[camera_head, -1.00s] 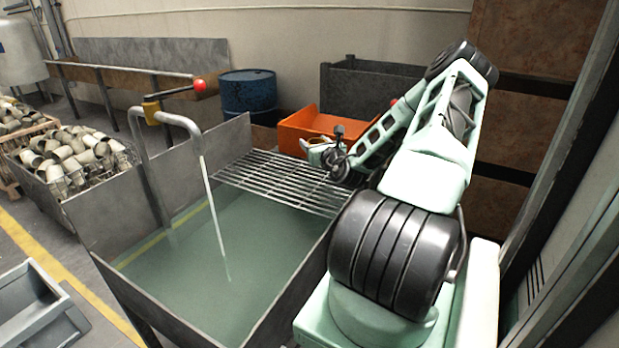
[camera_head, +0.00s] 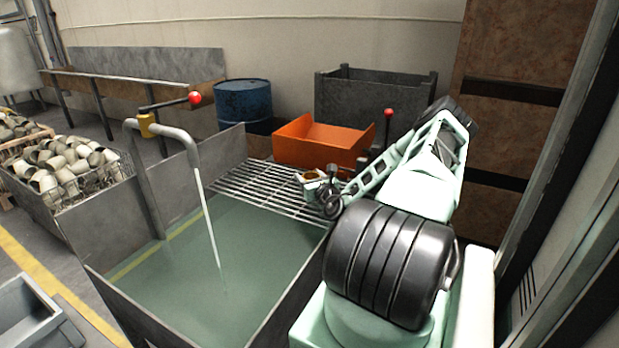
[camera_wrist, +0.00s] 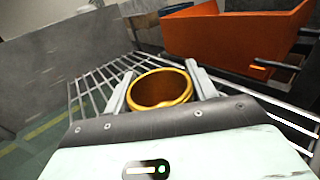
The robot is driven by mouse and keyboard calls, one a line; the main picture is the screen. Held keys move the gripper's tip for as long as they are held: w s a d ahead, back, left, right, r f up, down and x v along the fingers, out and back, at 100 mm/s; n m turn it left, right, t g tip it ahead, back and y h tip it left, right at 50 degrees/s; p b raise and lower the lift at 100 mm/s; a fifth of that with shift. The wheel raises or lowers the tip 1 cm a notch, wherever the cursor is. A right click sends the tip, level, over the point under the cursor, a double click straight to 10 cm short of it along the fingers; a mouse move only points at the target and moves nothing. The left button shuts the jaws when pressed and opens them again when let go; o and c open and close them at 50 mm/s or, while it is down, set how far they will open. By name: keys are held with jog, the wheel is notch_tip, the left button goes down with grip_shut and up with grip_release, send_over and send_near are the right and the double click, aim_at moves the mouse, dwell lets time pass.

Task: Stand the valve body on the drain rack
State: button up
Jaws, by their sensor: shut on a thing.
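The valve body (camera_wrist: 161,89) is a brass-coloured hollow piece with a round open rim facing the wrist camera. My gripper (camera_wrist: 160,84) is shut on it, one finger on each side. In the head view my gripper (camera_head: 312,178) and the valve body are small and partly covered by my wrist. The drain rack (camera_head: 258,188) is a metal bar grid at the far end of the water tank; it also shows below and behind the valve body in the wrist view (camera_wrist: 88,88). I cannot tell whether the valve body touches the bars.
The tank (camera_head: 225,255) holds greenish water, with a running bent tap (camera_head: 165,130) at its left. An orange bin (camera_head: 322,143) stands just behind the rack. A blue drum (camera_head: 243,100), a dark crate (camera_head: 375,98) and a red-knobbed lever (camera_head: 388,125) are nearby.

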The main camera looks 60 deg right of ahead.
jog(key=o, duration=1.3)
jog(key=shift+f, duration=0.1)
jog(key=shift+c, duration=0.2)
